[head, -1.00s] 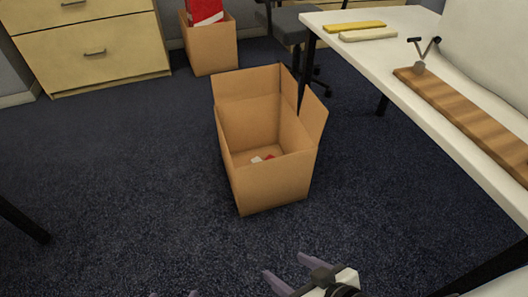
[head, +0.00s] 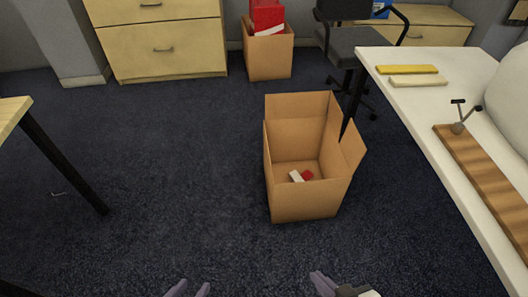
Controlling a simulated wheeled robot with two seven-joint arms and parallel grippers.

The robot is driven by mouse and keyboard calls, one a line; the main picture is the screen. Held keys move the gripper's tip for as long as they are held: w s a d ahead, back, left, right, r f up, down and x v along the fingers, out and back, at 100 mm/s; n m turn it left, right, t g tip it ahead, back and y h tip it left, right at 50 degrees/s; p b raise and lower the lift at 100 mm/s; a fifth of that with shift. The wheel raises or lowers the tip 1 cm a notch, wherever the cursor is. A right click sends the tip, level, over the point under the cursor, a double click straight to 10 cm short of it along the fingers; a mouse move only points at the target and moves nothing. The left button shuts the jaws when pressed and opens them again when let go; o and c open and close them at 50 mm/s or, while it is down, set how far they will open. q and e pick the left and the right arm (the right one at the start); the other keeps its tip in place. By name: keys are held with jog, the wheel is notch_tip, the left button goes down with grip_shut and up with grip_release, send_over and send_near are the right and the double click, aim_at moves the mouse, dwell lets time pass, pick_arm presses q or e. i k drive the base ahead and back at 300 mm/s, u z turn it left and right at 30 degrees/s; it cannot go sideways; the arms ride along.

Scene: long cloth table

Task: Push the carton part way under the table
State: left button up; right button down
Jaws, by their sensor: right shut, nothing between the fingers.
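The open brown carton (head: 305,199) stands upright on the dark carpet, right of centre in the head view. Its flaps are up, and a red item and a white item lie inside on its bottom. The long white table (head: 420,120) is to its right; the carton stands beside its near-left edge, with the table leg just behind it. My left gripper (head: 190,289) shows only its fingertips at the bottom edge, apart and empty. My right gripper (head: 322,282) is shut and empty at the bottom edge, nearer me than the carton and not touching it.
A second carton (head: 268,57) with red and white contents stands at the back by the drawers (head: 160,50). An office chair (head: 355,42) is behind the white table. A wooden table (head: 12,112) with a black leg is at the left. The carpet between is clear.

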aim_at(299, 134)
jog(key=u, duration=0.95)
jog(key=i, duration=2.95)
jog(key=z, duration=2.75)
